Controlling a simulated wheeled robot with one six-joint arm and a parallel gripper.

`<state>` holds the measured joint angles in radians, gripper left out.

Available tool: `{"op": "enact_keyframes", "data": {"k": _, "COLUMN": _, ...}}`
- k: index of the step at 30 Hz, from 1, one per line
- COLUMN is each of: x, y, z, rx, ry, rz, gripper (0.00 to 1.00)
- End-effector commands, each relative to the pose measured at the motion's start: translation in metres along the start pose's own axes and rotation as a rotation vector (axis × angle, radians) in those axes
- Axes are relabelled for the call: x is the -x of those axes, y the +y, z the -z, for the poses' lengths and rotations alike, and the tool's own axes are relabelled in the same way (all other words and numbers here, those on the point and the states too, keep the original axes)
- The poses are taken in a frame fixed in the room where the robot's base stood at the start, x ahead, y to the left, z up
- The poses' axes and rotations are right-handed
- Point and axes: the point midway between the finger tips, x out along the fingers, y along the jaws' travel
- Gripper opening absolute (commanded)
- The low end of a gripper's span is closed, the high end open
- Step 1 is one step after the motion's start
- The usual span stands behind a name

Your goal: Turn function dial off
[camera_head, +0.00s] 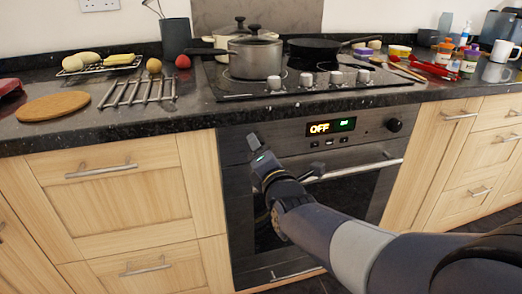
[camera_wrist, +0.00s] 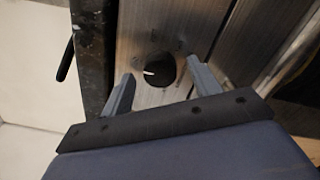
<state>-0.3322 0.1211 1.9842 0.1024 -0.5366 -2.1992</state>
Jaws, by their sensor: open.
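The oven's left dial, a dark round knob (camera_wrist: 160,68) with a short white mark, shows in the wrist view on the metal control panel. My gripper (camera_wrist: 159,80) is open, with one finger on each side of this dial; I cannot tell whether they touch it. In the head view my gripper (camera_head: 256,146) is at the left end of the oven's control panel and hides that dial. The oven display (camera_head: 330,127) reads OFF in orange, with small green characters beside it. A second black dial (camera_head: 394,125) sits at the panel's right end.
The oven door handle (camera_head: 352,168) runs just below the panel, close to my wrist. Above, the dark counter (camera_head: 190,118) overhangs and carries a hob with its own knobs (camera_head: 307,79) and a pot (camera_head: 255,58). Wooden drawers (camera_head: 110,175) flank the oven.

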Motion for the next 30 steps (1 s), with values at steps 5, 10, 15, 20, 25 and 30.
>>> {"op": "enact_keyframes", "data": {"k": 5, "x": 0.03, "y": 0.003, "z": -0.001, "rx": 0.0, "ry": 0.0, "rz": -0.001, "gripper": 0.59}}
{"op": "enact_keyframes", "data": {"k": 10, "x": 0.063, "y": 0.003, "z": -0.002, "rx": 0.001, "ry": 0.0, "rz": -0.002, "gripper": 0.59}}
{"op": "enact_keyframes", "data": {"k": 15, "x": 0.086, "y": 0.003, "z": -0.001, "rx": 0.0, "ry": 0.0, "rz": -0.003, "gripper": 0.59}}
{"op": "enact_keyframes", "data": {"k": 20, "x": 0.098, "y": 0.001, "z": -0.001, "rx": 0.0, "ry": 0.0, "rz": -0.002, "gripper": 0.59}}
{"op": "enact_keyframes", "data": {"k": 25, "x": 0.101, "y": 0.0, "z": 0.0, "rx": 0.0, "ry": 0.0, "rz": -0.001, "gripper": 0.59}}
{"op": "enact_keyframes", "data": {"k": 30, "x": 0.1, "y": 0.0, "z": 0.0, "rx": 0.0, "ry": 0.0, "rz": -0.001, "gripper": 0.59}}
